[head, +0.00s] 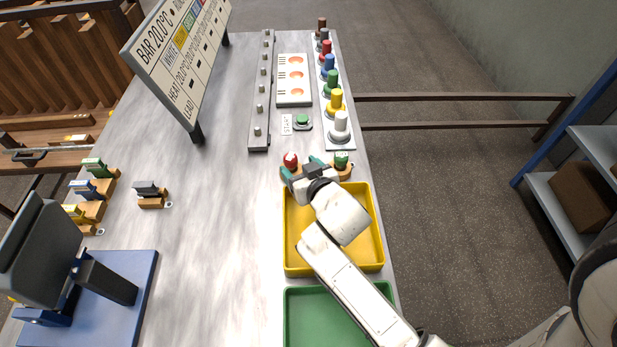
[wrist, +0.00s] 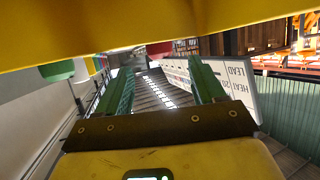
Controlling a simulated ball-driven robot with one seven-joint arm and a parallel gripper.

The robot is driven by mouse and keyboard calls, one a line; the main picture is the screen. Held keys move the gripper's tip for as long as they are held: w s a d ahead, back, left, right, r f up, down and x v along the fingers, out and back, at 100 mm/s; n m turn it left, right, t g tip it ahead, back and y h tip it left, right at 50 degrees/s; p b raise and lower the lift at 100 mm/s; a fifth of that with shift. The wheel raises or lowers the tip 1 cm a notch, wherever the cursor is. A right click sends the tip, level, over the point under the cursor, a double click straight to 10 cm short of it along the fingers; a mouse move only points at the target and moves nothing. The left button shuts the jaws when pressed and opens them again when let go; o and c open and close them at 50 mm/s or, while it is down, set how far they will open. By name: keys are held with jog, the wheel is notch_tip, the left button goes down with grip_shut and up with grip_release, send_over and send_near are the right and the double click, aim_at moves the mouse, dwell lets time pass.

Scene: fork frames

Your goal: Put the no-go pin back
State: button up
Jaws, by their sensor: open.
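A small red-topped piece (head: 291,160) stands on the bench just beyond my gripper (head: 302,167); it may be the no-go pin, but no label is readable. A green-topped piece (head: 341,160) sits on a wooden block to the right of my gripper. My gripper is open, its teal fingers spread close to the red piece. In the wrist view the fingers (wrist: 162,85) stand apart with nothing held between them.
A yellow tray (head: 295,267) and a green tray (head: 292,292) lie under and beside my arm. Coloured knobs stand in a row at the right edge, the white one (head: 340,128) nearest. A sign board (head: 180,60) stands left. The bench middle is clear.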

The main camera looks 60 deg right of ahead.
jog(key=shift+b+v, duration=0.3)
jog(key=shift+v, duration=2.2)
